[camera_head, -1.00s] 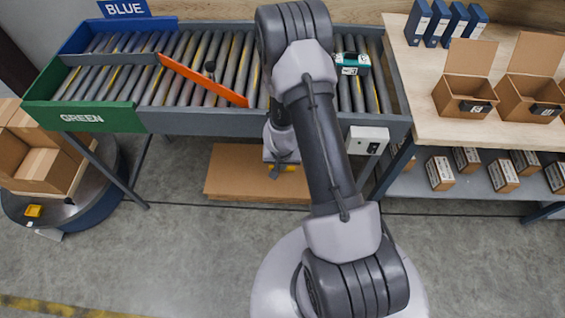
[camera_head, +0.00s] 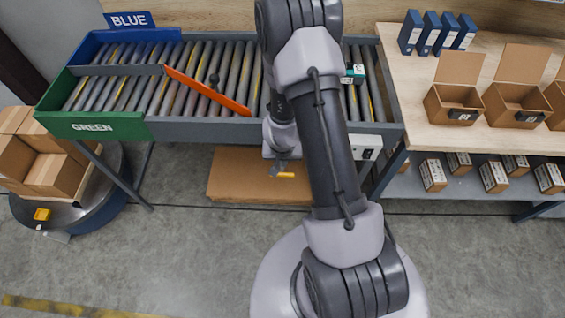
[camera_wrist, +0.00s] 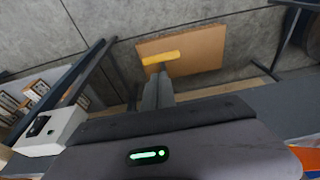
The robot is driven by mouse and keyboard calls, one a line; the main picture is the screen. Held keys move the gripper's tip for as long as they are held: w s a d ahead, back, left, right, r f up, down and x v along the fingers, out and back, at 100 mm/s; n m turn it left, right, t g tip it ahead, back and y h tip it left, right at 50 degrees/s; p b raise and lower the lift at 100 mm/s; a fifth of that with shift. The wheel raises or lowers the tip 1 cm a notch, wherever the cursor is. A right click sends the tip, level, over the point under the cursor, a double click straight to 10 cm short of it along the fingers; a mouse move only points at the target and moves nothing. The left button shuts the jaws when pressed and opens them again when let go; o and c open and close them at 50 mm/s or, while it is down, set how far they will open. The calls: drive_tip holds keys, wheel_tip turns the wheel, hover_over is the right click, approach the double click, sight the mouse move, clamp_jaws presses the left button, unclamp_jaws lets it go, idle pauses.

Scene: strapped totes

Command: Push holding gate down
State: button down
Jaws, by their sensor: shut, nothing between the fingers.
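I cannot tell a separate holding gate; part of the conveyor is hidden behind my arm. My gripper (camera_head: 284,174) hangs in front of the conveyor's near side rail, pointing down, shut and empty. An orange and blue patch shows at that view's lower right edge.
A grey control box (camera_head: 365,147) is on the conveyor's front, right of my gripper. Flat cardboard (camera_head: 258,176) lies beneath. A wooden table (camera_head: 420,125) with open boxes and blue binders stands right. A round cart (camera_head: 100,200) with cartons stands left. The front floor is clear.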

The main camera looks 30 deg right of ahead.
drive_tip(key=p+v, duration=0.1)
drive_tip(key=v, duration=0.2)
drive_tip(key=shift+f, duration=0.1)
drive_tip(key=w+a+r+n+t+y+b, duration=0.15)
drive_tip(key=a+r+b, duration=0.5)
drive_tip(key=r, duration=0.95)
drive_tip(key=s+a+r+t+y+b, duration=0.1)
drive_tip(key=s+a+r, duration=0.4)
drive_tip(key=s, duration=0.3)
drive_tip(key=s+a+r+t+y+b, duration=0.1)
drive_tip(key=s+a+r+b, duration=0.1)
drive_tip(key=s+a+r, duration=0.3)
drive_tip(key=s+r+n, duration=0.1)
drive_tip(key=s, duration=0.3)
drive_tip(key=shift+r, duration=0.3)
